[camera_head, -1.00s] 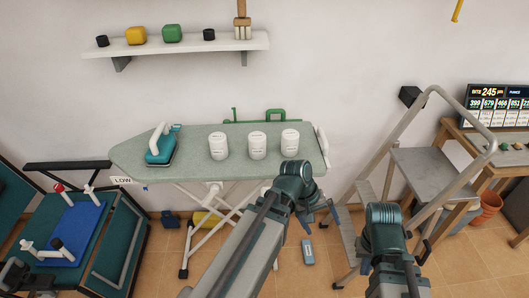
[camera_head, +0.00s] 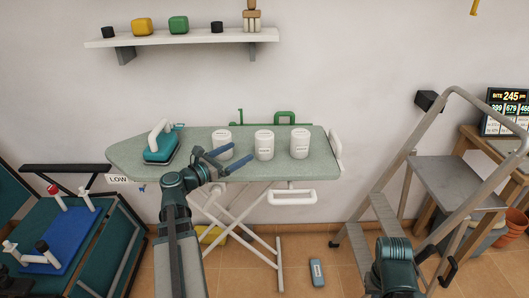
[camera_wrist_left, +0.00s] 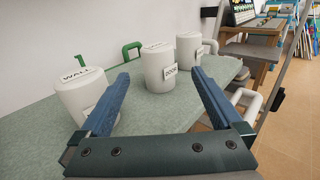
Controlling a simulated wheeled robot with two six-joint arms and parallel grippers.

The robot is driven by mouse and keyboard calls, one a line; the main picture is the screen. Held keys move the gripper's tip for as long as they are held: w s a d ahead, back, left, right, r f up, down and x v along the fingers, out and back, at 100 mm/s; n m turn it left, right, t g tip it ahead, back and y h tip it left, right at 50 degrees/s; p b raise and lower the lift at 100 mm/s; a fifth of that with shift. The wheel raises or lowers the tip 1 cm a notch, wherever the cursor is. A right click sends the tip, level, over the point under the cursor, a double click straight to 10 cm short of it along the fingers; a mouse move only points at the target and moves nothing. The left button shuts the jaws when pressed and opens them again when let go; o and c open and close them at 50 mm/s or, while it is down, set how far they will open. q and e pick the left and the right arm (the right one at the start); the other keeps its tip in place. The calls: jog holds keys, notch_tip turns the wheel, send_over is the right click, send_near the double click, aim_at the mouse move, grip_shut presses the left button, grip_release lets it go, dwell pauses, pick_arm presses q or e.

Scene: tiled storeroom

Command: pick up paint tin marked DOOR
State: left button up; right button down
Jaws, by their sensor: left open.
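Three white tins stand upright in a row on the grey-green ironing board (camera_head: 190,137). The middle tin (camera_head: 264,146) bears a label that reads like DOOR in the left wrist view (camera_wrist_left: 158,72). The left tin (camera_head: 222,144) is marked WALL on its lid in the wrist view (camera_wrist_left: 82,98). The right tin (camera_head: 299,143) has a label too small to read. My left gripper (camera_head: 238,153) is open and empty over the board. Its blue fingers point toward the middle tin, which stands ahead between them in the wrist view, apart from them. My right gripper is out of view.
A teal iron (camera_head: 161,146) stands at the board's left end. A stepladder (camera_head: 445,175) is at the right, and a teal cart (camera_head: 95,255) with a blue mat is at the left. A wall shelf (camera_head: 180,39) hangs above. A grey-blue object (camera_head: 317,272) lies on the floor.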

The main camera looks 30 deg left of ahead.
aim_at(264, 137)
pick_arm(q)
jog(key=shift+a+r, duration=0.1)
jog(key=shift+a, duration=0.2)
jog(key=x, duration=0.7)
jog(key=shift+w, duration=0.35)
jog(key=shift+w+d, duration=0.2)
jog(key=shift+w, duration=0.2)
jog(key=x, duration=0.5)
jog(key=shift+w+a+f+b, duration=0.1)
jog(key=shift+w+f+b, duration=0.1)
jog(key=shift+b, duration=0.1)
jog(key=shift+s, duration=0.1)
grip_shut()
